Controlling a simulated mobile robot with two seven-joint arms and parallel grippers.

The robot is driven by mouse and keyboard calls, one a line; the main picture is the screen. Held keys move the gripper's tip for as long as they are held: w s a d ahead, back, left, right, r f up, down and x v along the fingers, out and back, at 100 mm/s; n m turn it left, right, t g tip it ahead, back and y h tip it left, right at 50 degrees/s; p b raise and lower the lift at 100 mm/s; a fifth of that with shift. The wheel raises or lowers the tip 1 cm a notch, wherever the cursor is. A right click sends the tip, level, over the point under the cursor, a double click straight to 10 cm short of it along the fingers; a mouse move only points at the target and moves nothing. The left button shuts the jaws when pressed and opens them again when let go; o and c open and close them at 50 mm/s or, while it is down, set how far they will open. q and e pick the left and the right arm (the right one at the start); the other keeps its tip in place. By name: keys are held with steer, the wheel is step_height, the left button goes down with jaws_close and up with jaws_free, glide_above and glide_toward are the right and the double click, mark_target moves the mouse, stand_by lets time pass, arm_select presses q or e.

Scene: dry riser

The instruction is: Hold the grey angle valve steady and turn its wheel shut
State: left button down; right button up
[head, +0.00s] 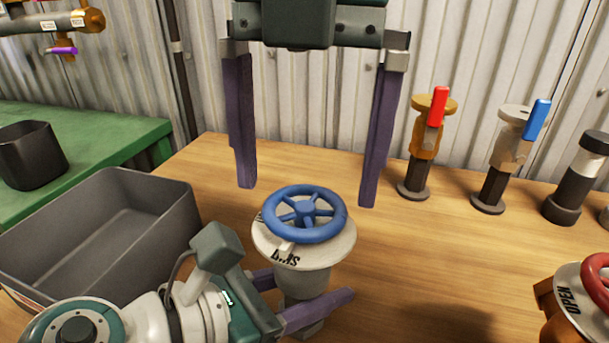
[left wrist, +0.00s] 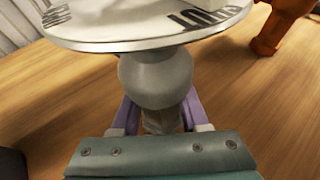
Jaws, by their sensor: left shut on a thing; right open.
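The grey angle valve (head: 304,281) stands upright on the wooden bench, with a pale round plate marked with dark lettering under its blue wheel (head: 306,213). My left gripper (head: 308,296) is shut on the valve's body from the lower left, one finger on each side. In the left wrist view the valve's rounded body (left wrist: 157,78) sits between the fingers of my left gripper (left wrist: 160,118), below the lettered plate. My right gripper (head: 306,195) points down from above, open wide, its fingers to the left and right of the wheel and apart from it. The wheel is out of the left wrist view.
A dark grey open bin (head: 150,235) stands left on the bench. At the back right stand a valve with a red lever (head: 438,107), one with a blue lever (head: 537,119) and a dark fitting (head: 575,180). A red-wheeled valve (head: 569,298) is at the right edge. Bare wood lies between.

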mark_target(308, 204)
arm_select(q)
steer(key=shift+r, duration=0.1)
arm_select(e)
step_height(308, 204, up, 5)
steer(key=shift+w+d+r, duration=0.1)
arm_select(q)
steer(key=shift+c, duration=1.6)
jaws_free()
steer(key=shift+a, duration=0.1)
